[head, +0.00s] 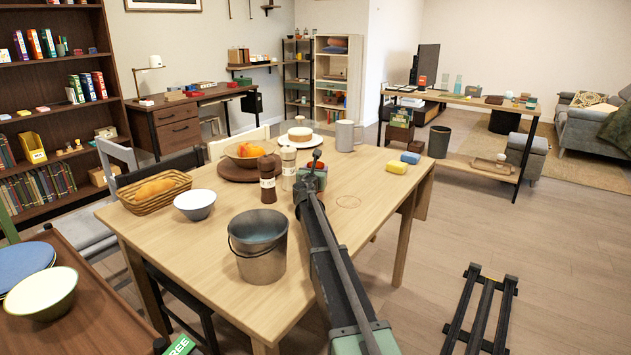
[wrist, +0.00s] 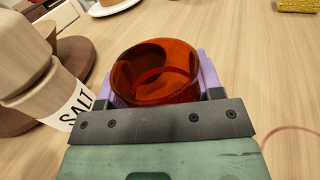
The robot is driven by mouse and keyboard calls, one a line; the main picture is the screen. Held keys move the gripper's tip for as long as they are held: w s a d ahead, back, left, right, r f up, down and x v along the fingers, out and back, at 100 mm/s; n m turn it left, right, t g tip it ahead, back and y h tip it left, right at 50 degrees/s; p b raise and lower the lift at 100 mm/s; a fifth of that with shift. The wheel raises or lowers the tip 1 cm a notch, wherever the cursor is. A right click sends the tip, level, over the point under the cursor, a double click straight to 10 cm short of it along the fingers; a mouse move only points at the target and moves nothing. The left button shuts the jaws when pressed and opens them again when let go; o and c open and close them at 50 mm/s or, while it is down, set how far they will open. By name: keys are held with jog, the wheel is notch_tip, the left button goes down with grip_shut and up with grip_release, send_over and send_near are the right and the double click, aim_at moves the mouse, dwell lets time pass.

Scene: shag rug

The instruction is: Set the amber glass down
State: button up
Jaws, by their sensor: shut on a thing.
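The amber glass (wrist: 155,75) is a short, wide, orange-red see-through tumbler, seen from above in the wrist view, with its open mouth showing. My gripper (wrist: 155,85) is shut on it, with a pale purple pad on each side. In the head view my gripper (head: 316,168) is over the dining table (head: 380,228), and the glass is mostly hidden there. Whether its base touches the tabletop I cannot tell. A thin reddish ring outline (head: 348,202) marks the tabletop to the right of my gripper; part of it also shows in the wrist view (wrist: 292,136).
The salt mill (head: 289,167) stands close to the left of my gripper, with a dark brown mill (head: 268,180) beside it. A metal bucket (head: 258,248) stands nearer. A yellow block (head: 396,167) and blue block (head: 410,158) lie to the right. The tabletop around the ring is clear.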

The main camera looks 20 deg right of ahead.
notch_tip(320, 180, up, 20)
jog(key=p, duration=2)
